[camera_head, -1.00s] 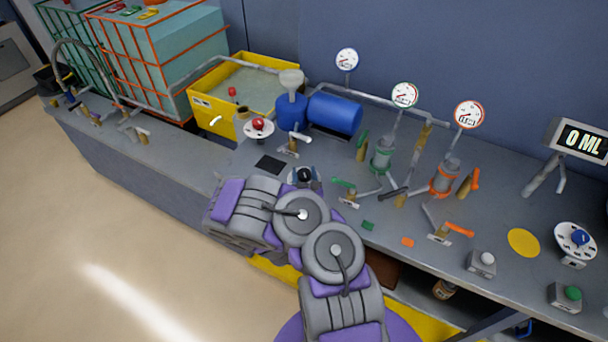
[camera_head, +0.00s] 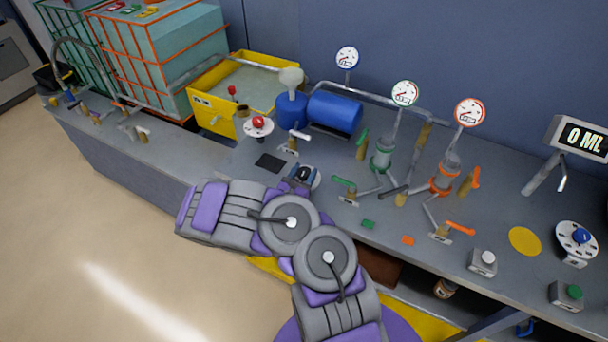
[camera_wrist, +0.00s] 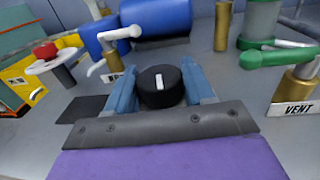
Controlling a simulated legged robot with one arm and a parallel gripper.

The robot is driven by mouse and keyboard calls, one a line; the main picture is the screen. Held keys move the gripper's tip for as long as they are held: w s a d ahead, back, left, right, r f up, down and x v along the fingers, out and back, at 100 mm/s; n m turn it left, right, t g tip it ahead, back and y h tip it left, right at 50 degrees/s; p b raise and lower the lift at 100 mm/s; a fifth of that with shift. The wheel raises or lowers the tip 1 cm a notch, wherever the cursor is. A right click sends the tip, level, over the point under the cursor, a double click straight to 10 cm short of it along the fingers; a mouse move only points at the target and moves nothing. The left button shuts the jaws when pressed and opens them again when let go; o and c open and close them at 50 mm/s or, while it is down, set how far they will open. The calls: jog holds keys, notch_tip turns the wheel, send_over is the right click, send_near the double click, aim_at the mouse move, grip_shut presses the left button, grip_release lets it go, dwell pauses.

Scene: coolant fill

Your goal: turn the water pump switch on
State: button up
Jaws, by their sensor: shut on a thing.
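A black round knob with a white pointer line (camera_wrist: 161,86) sits on the grey bench, likely the water pump switch; no label on it is readable. My gripper (camera_wrist: 160,75) has its blue fingers on the knob's left and right sides and is shut on it. The white line points almost straight away from the wrist. In the head view the knob (camera_head: 305,175) is small and partly covered by my gripper.
A white lever valve (camera_wrist: 118,45) stands close to the left. A red knob on a white dial (camera_wrist: 50,57) is farther left. A blue tank (camera_wrist: 155,18) lies behind. A green-handled vent valve (camera_wrist: 285,65) stands right. A dark square (camera_head: 270,163) marks the bench nearby.

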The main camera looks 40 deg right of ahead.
jog(key=m+g+h, duration=0.1)
jog(key=m+g, duration=0.1)
jog(key=g, duration=0.1)
jog(key=m+g+h, duration=0.1)
jog(key=m+g, duration=0.1)
jog(key=g, duration=0.1)
jog(key=shift+w+a+f+m+g, duration=0.1)
jog(key=shift+w+m+g, duration=0.05)
jog(key=shift+m+g, duration=0.25)
jog(key=m+g, duration=0.2)
jog(key=g, duration=0.1)
jog(key=m+g+p, duration=0.1)
jog(key=m+g, duration=0.1)
jog(key=g, duration=0.2)
jog(key=shift+m+y, duration=0.3)
jog(key=shift+y, duration=0.1)
jog(key=shift+m+g+p, duration=0.3)
jog(key=shift+g, duration=0.4)
jog(key=shift+r+g+y, duration=0.2)
jog(key=shift+g+y, duration=0.1)
jog(key=o, duration=1)
jog(key=shift+p+v, duration=0.65)
jog(key=shift+v, duration=8.05)
